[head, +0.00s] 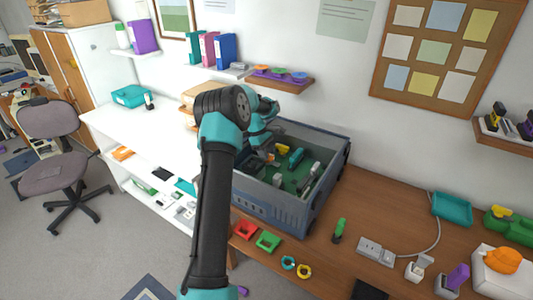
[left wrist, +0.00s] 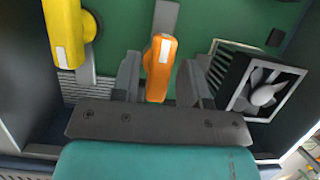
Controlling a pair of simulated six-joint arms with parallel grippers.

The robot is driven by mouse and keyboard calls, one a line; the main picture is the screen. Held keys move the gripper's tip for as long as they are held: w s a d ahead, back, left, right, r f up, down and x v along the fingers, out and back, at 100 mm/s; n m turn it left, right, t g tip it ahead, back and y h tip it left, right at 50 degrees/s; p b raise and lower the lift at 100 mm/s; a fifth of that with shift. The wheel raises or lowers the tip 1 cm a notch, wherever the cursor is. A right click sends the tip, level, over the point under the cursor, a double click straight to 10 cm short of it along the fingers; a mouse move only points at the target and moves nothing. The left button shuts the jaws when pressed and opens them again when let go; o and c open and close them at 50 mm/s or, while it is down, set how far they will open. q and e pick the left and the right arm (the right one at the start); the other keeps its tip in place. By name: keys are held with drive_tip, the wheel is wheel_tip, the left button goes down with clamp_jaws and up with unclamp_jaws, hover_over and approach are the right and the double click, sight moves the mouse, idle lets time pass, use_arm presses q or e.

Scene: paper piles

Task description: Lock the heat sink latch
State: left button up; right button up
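An orange latch lever (left wrist: 159,68) with a pale label stands on the green board in the left wrist view. A heat sink with a fan (left wrist: 262,92) is to its right. My left gripper (left wrist: 160,74) is open, with one grey finger on each side of the orange lever and a narrow gap visible on both sides. In the head view my left arm reaches into a grey-blue open case (head: 290,214), and its fingertips are mostly hidden by the arm and the case. My right gripper is not in view.
A yellow lever (left wrist: 66,32) stands left of my left gripper, over a grey slotted part. The case walls enclose the board closely. On the brown desk are a red tray (head: 244,229), a green tray (head: 268,241), a green-handled tool (head: 339,229) and a power strip (head: 375,251).

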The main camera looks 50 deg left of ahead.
use_arm(q)
clamp_jaws()
drive_tip(key=shift+m, duration=0.3)
drive_tip(key=m+g, duration=0.1)
drive_tip(key=m, duration=0.3)
drive_tip(key=shift+w+g, duration=0.1)
drive_tip(key=shift+g, duration=0.3)
drive_tip(key=m+g, duration=0.1)
drive_tip(key=m, duration=0.3)
drive_tip(key=shift+m+g, duration=0.3)
drive_tip(key=shift+g, duration=0.1)
drive_tip(key=m, duration=0.2)
drive_tip(key=m+g+y, duration=0.1)
drive_tip(key=m, duration=0.1)
drive_tip(key=shift+w+m+y, duration=0.1)
drive_tip(key=shift+m+y, duration=0.2)
drive_tip(key=m+y, duration=0.1)
drive_tip(key=m, duration=0.3)
drive_tip(key=shift+d+g, duration=0.1)
drive_tip(key=shift+g, duration=0.3)
